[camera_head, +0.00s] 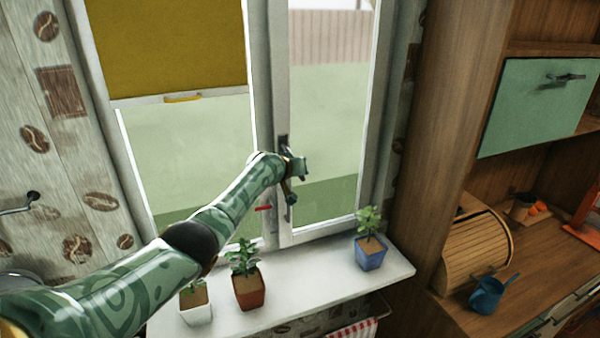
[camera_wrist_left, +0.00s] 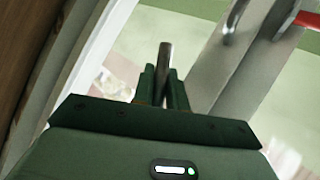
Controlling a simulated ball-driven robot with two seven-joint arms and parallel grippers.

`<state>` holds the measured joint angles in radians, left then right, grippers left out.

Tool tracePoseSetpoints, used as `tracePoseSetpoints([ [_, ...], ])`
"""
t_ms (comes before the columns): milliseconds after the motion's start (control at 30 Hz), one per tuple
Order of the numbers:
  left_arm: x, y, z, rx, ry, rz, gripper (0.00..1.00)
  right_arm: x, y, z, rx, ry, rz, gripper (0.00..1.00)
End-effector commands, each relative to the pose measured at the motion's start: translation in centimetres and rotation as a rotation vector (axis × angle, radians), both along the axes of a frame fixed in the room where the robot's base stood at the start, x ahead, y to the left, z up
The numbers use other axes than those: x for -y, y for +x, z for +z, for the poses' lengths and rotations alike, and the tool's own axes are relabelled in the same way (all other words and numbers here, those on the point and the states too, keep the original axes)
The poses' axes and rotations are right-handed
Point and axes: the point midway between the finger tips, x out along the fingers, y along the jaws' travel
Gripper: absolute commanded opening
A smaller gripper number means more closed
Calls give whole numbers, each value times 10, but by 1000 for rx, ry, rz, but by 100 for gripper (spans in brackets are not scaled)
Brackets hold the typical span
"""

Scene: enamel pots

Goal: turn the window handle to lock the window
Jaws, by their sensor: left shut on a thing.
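The window (camera_head: 326,150) has a white frame, and its right-hand sash looks closed or nearly so. The dark mount of the window handle (camera_head: 284,143) shows on the sash's left upright, just above my gripper. My left gripper (camera_head: 290,184) is in front of that upright and hides much of the handle. In the left wrist view my left gripper (camera_wrist_left: 164,92) is shut on a dark metal rod, which looks like the handle's lever (camera_wrist_left: 165,58). The lever's exact angle is hard to tell. My right gripper is in neither view.
Potted plants stand on the sill: a white pot (camera_head: 196,306), a terracotta pot (camera_head: 249,290) and a blue pot (camera_head: 370,254). A small red piece (camera_head: 263,208) is on the frame left of the gripper. A wooden cabinet (camera_head: 440,130) stands at right. A yellow blind (camera_head: 170,45) hangs upper left.

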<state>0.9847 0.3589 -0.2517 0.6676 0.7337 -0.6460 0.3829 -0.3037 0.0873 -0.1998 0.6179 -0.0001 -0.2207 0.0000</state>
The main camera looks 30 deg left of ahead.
Motion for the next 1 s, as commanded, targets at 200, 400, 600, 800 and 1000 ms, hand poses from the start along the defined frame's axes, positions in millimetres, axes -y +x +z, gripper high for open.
tracePoseSetpoints([
  [200,-8,-6,2,-137,119,2,0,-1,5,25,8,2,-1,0],
  [400,-14,-11,-2,-235,204,3,0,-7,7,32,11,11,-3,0],
  [600,-17,-15,-3,-297,258,4,0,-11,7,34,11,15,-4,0],
  [800,-19,-17,-4,-324,283,3,0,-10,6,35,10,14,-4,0],
  [1000,-20,-18,-4,-332,290,4,0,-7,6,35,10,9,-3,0],
])
